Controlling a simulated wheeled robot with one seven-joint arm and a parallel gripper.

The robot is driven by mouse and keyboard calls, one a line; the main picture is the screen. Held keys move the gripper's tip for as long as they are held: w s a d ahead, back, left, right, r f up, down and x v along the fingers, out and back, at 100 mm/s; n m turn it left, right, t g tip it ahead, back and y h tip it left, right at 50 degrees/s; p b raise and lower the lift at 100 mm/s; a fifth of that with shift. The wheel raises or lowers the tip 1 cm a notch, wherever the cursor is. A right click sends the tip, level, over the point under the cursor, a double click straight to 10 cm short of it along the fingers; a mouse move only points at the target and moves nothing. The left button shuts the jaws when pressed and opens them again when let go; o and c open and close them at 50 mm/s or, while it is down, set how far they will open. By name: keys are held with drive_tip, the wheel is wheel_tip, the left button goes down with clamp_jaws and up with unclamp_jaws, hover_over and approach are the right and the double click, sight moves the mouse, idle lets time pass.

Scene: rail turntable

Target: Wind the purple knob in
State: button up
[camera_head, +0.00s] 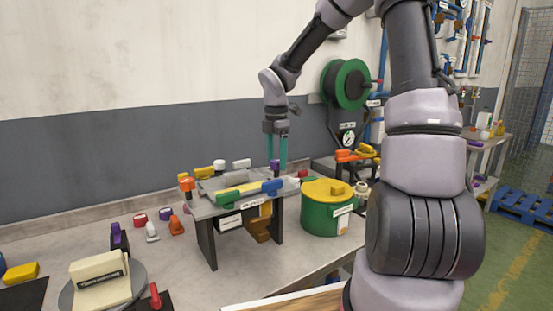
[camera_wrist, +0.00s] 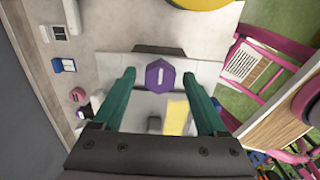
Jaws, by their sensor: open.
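The purple knob (camera_head: 275,165) stands near the right end of a small raised grey bench (camera_head: 203,207). In the wrist view the purple knob (camera_wrist: 160,76) is six-sided with a pale bar on top. My gripper (camera_head: 276,164) points straight down over it, with teal fingers open. In the wrist view my gripper (camera_wrist: 158,78) has one finger on each side of the knob, with a gap on both sides. The tips look close to the knob's height, but I cannot tell whether they reach around it. The knob's lower part is hidden.
A green drum with a yellow lid (camera_head: 326,214) stands right of the bench. Yellow, blue, green and orange handles crowd the bench top. A round turntable (camera_head: 67,299) with a cream block (camera_head: 99,284) and another purple-topped piece (camera_head: 117,236) are at left.

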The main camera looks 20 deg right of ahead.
clamp_jaws()
